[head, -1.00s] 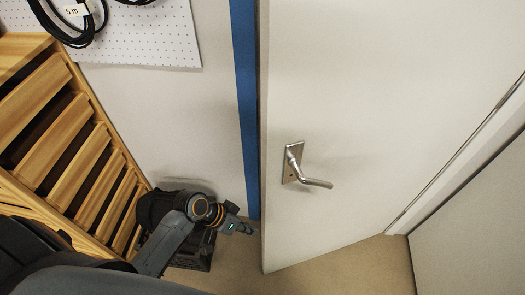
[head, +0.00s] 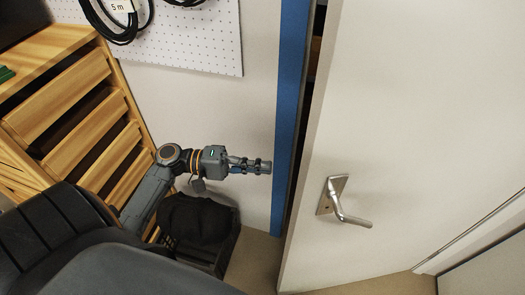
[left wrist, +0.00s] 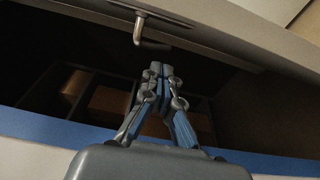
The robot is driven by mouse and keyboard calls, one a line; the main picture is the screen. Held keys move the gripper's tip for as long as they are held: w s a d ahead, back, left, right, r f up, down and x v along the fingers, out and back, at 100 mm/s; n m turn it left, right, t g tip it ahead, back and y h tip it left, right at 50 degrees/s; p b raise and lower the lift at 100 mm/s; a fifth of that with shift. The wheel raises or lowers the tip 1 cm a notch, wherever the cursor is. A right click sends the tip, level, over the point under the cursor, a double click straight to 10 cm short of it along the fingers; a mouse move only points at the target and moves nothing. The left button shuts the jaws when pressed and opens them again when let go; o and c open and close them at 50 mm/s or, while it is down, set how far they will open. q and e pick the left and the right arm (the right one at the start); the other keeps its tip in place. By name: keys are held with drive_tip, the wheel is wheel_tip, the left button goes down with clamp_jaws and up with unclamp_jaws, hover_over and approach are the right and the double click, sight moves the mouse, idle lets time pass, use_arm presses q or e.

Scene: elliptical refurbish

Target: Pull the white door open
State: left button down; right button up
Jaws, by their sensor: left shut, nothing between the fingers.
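The white door (head: 420,110) stands ajar, with a dark gap between its left edge and the blue frame strip (head: 292,110). Its silver lever handle (head: 345,203) sits near the door's left edge; it also shows in the left wrist view (left wrist: 150,35). My left gripper (head: 264,167) is shut and empty, just left of the blue strip and left of the handle. In the left wrist view the closed fingertips (left wrist: 160,69) point toward the gap and the door edge. I cannot tell whether they touch anything. My right gripper is not in view.
A wooden slatted unit (head: 75,95) stands at the left. A dark crate (head: 222,250) with a black item is on the floor below my left arm. A white pegboard (head: 200,40) with cables hangs above. Shelves with boxes (left wrist: 110,100) show inside the gap.

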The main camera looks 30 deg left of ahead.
use_arm(q)
drive_tip(key=d+p, duration=0.4)
drive_tip(key=d, duration=0.5)
drive_tip(key=shift+w, duration=0.15)
